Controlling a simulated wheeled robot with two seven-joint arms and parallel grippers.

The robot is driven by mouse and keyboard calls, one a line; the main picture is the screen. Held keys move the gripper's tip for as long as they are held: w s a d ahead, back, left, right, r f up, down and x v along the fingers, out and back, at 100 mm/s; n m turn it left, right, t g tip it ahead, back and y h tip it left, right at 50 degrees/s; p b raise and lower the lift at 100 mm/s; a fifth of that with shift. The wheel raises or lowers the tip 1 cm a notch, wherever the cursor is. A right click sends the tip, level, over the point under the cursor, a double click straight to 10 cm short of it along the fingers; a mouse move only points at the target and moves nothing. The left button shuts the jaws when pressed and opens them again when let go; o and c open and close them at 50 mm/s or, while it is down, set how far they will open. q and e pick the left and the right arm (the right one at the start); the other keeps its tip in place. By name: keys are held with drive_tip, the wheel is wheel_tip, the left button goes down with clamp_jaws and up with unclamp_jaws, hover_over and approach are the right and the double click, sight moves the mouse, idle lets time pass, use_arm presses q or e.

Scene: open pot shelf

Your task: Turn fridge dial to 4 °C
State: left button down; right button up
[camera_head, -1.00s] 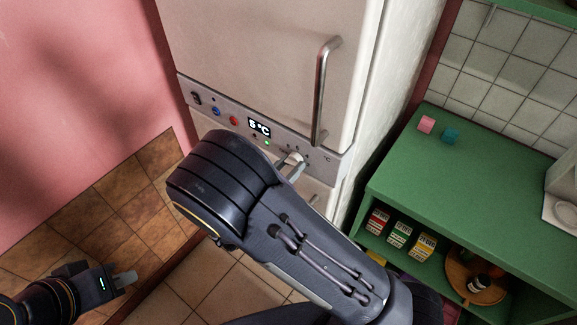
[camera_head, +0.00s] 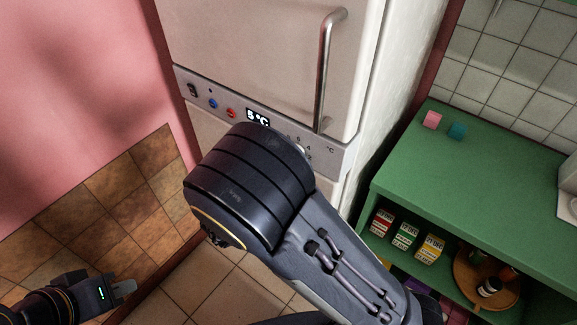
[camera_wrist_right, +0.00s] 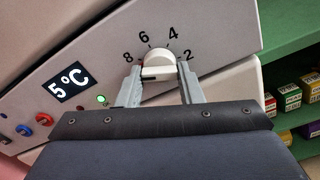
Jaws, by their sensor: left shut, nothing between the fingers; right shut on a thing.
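The fridge (camera_head: 260,45) has a control strip with a lit display (camera_head: 258,118) that reads 5 °C. The white dial (camera_wrist_right: 158,58) shows in the right wrist view, with the numbers 8, 6, 4 and 2 around it. My right gripper (camera_wrist_right: 160,72) is shut on the dial, one finger on each side. In the head view, my right arm hides this gripper and most of the dial. My left gripper (camera_head: 124,287) is shut and empty at the lower left, away from the fridge.
A vertical handle (camera_head: 326,70) is on the fridge door above the strip. Blue (camera_head: 213,104) and red (camera_head: 231,113) knobs sit left of the display. A green shelf unit (camera_head: 480,170) with small boxes (camera_head: 405,235) stands to the right.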

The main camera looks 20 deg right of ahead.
drive_tip(key=shift+r+m+b, duration=0.2)
drive_tip(key=shift+m+b, duration=11.5)
drive_tip(key=shift+b, duration=2)
drive_tip(key=o, duration=1)
drive_tip(key=shift+c, duration=0.2)
drive_tip(key=p+v, duration=0.1)
drive_tip(key=v, duration=0.7)
